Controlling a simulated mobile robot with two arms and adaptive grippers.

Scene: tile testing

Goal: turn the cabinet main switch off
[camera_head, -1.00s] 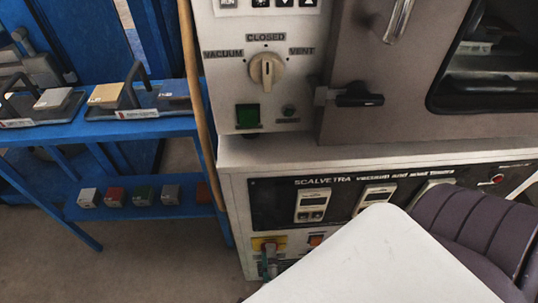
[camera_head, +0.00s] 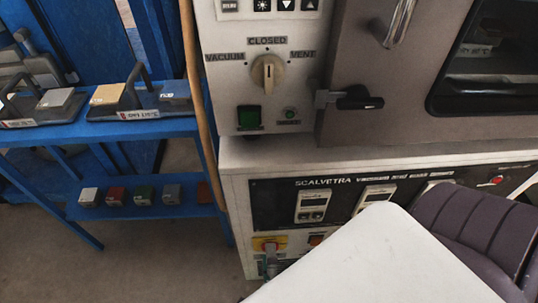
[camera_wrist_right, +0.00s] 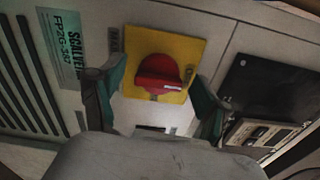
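The main switch is a red rotary knob on a yellow plate (camera_head: 270,243), low on the cabinet front. In the right wrist view, the red knob (camera_wrist_right: 159,74) faces the camera, its grip bar lying roughly crosswise in the picture. The yellow plate (camera_wrist_right: 188,46) shows around it. My right gripper (camera_wrist_right: 158,84) is open and empty, with one dark green-tipped finger on each side of the knob and gaps between. In the head view my right gripper (camera_head: 269,264) shows just below the knob, partly hidden by my own white arm. My left gripper is not in view.
Above the switch are a black timer panel (camera_head: 275,205), a vacuum/vent dial (camera_head: 268,72) and a door latch (camera_head: 358,97). A small reddish switch (camera_head: 316,239) sits right of the knob. A blue rack (camera_head: 100,131) with sample blocks stands left. Floor before it is clear.

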